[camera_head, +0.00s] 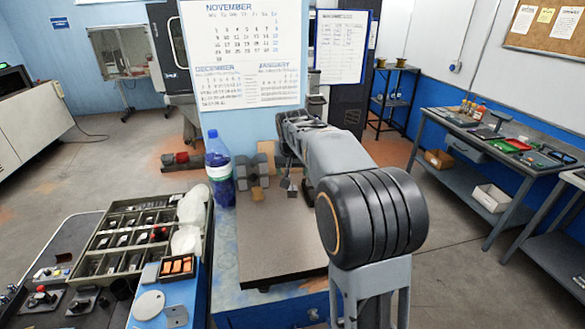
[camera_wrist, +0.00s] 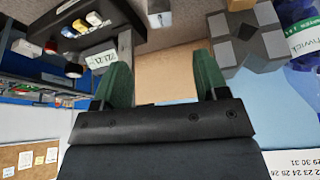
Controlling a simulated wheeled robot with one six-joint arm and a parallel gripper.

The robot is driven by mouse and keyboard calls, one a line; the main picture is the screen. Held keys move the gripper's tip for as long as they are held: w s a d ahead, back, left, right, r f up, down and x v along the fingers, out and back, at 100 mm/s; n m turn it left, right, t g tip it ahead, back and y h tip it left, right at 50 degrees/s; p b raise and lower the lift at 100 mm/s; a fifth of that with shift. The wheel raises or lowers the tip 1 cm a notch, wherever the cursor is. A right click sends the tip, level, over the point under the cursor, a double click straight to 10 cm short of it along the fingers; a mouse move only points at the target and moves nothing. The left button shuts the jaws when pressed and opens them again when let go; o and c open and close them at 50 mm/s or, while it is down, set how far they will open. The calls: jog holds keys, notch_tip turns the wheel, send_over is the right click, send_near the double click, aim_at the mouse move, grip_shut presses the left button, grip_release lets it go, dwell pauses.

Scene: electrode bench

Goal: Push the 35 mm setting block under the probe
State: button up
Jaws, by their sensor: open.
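My gripper (camera_wrist: 162,68) is open in the wrist view, its two green fingers apart with nothing held between them. It is over the back of the brown speckled plate (camera_head: 285,235); in the head view my arm hides most of it. A pale block with dark printed figures (camera_wrist: 101,58) stands just left of the left finger in the wrist view; I cannot read its size for sure. I cannot clearly identify the 35 mm block or the probe in the head view.
A grey cross-shaped block (camera_wrist: 243,42) is right of the fingers, near a bottle (camera_head: 220,170). A tan piece (camera_head: 257,194) is at the plate's back. A compartment tray (camera_head: 130,240) is left. The plate's front is clear.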

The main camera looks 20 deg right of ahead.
jog(key=shift+v, duration=1)
